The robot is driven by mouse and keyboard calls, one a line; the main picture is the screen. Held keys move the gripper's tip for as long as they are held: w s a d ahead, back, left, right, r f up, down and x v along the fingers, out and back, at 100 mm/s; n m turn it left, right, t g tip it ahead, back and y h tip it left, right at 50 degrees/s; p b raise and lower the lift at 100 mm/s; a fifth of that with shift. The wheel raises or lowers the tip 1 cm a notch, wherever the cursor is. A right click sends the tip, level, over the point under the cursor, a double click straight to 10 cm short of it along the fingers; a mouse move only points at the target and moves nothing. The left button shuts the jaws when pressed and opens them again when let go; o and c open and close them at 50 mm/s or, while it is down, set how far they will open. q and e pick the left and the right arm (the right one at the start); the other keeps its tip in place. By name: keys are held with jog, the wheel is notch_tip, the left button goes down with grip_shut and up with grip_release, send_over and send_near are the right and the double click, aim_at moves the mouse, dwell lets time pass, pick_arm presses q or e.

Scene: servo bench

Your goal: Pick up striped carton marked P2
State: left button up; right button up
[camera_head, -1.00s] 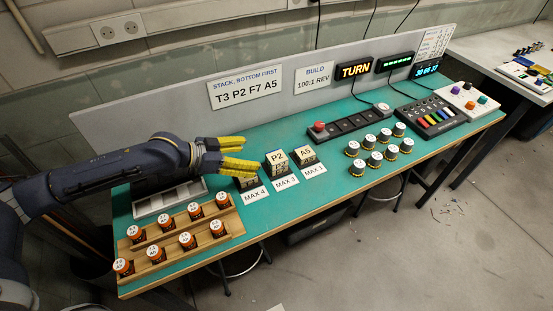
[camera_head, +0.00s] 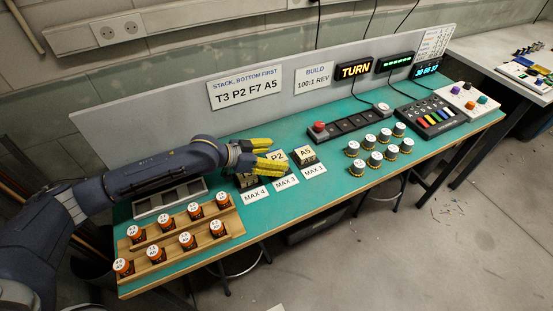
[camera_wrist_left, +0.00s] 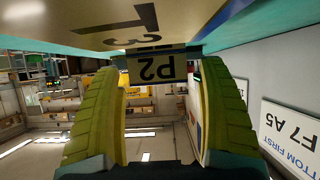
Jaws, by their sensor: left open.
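The carton marked P2 (camera_head: 279,156) stands behind the MAX 3 card on the green bench, partly hidden by my left gripper in the head view. In the left wrist view its P2 label (camera_wrist_left: 157,68) appears upside down between the fingertips. My left gripper (camera_head: 275,154) is open, with yellow fingers level at the carton, one on its far side and one on its near side. I cannot tell whether the fingers touch it. The carton marked A5 (camera_head: 304,155) stands just to the right. My right gripper is out of view.
A dark carton (camera_head: 245,181) stands left of P2, behind the MAX 4 card (camera_head: 255,196). Orange-sided jars (camera_head: 187,241) sit on a wooden rack at the front left. Several capped jars (camera_head: 376,159) stand to the right. A panel (camera_head: 200,110) rises behind.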

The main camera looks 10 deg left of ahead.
pick_arm(q)
jog(key=shift+w+d+f, duration=0.3)
jog(key=shift+d, duration=0.1)
jog(key=c, duration=1.3)
jog(key=shift+r, duration=0.1)
